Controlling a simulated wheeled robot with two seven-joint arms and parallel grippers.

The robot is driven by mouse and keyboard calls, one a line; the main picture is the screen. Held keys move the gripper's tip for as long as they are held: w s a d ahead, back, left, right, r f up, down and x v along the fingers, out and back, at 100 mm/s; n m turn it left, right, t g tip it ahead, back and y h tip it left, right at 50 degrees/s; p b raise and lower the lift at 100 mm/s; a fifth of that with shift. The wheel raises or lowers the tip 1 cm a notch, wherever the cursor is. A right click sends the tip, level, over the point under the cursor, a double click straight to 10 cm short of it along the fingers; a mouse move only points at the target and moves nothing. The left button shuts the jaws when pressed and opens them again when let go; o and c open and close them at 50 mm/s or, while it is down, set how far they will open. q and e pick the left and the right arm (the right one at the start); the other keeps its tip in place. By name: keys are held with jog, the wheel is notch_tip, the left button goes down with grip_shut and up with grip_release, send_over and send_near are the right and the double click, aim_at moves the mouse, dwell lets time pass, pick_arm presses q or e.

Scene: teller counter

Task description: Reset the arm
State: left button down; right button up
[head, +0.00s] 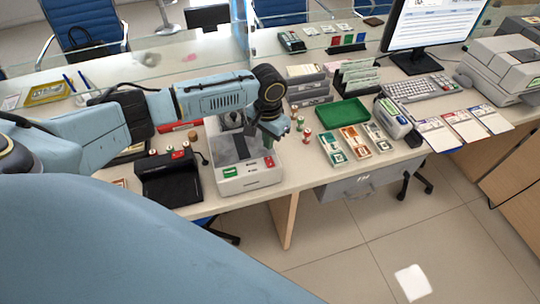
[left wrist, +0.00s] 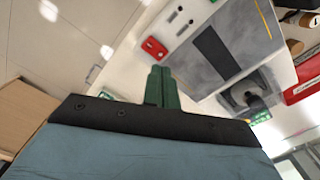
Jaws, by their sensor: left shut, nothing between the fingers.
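My left arm comes in from the left in the head view and reaches over the counter. Its gripper (head: 276,130) hangs above the right side of a light grey machine with a dark slot (head: 248,178). In the left wrist view the green fingers of the left gripper (left wrist: 162,86) are together, with nothing between them. The grey machine (left wrist: 180,27) lies beyond the fingertips there, apart from them. My right gripper is not in view.
A black device (head: 168,182) stands left of the grey machine. To the right are a green tray (head: 343,113), banknote bundles (head: 355,142), a keyboard (head: 415,87) and a monitor (head: 432,25). A glass screen runs along the back. The floor in front is mostly clear.

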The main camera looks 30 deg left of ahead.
pick_arm(q)
jog(key=shift+r+p, duration=0.7)
jog(key=shift+r, duration=0.1)
